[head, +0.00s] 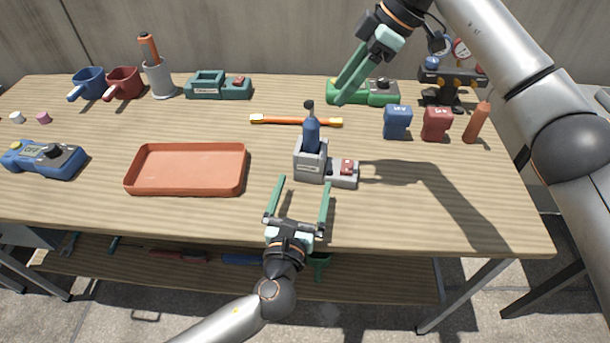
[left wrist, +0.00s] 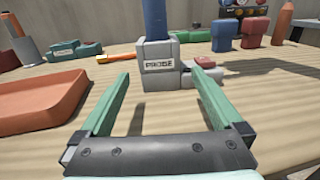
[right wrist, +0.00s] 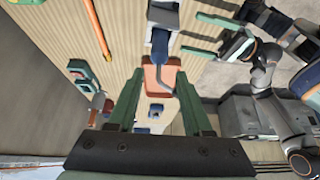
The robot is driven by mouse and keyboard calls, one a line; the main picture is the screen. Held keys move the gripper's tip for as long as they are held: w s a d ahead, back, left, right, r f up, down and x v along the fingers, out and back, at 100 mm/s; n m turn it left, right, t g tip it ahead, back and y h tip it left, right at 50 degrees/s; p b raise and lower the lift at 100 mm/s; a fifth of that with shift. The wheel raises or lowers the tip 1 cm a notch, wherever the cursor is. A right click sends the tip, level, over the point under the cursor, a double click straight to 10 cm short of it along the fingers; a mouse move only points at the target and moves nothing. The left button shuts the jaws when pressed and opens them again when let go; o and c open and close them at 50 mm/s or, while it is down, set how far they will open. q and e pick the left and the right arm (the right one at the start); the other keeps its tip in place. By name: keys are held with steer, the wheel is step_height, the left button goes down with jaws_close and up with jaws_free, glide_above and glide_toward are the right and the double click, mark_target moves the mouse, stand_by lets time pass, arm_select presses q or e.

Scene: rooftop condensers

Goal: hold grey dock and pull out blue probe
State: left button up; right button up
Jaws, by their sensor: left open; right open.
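The grey dock (head: 311,168) stands on the table with the blue probe (head: 312,134) upright in it. The probe has a black top, and a side block with a red button adjoins the dock. In the left wrist view the dock (left wrist: 158,82) shows a PROBE label. My left gripper (head: 304,181) is open in front of the dock, fingers pointing at it and apart from it. My right gripper (head: 341,95) is open and empty, up and right of the probe's top. In the right wrist view the probe (right wrist: 160,43) appears beyond its fingertips.
An orange tray (head: 186,190) lies left of the dock. Blue (head: 397,122) and red (head: 436,124) blocks stand to the right. The table's front edge runs below; front right is clear.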

mark_target(313, 148)
arm_select(q)
steer(key=w, duration=0.4)
steer(key=w+d, duration=0.1)
steer(key=w, duration=0.7)
steer(key=shift+w+d, duration=0.1)
steer(key=shift+d, duration=0.15)
steer(key=c, duration=1.5)
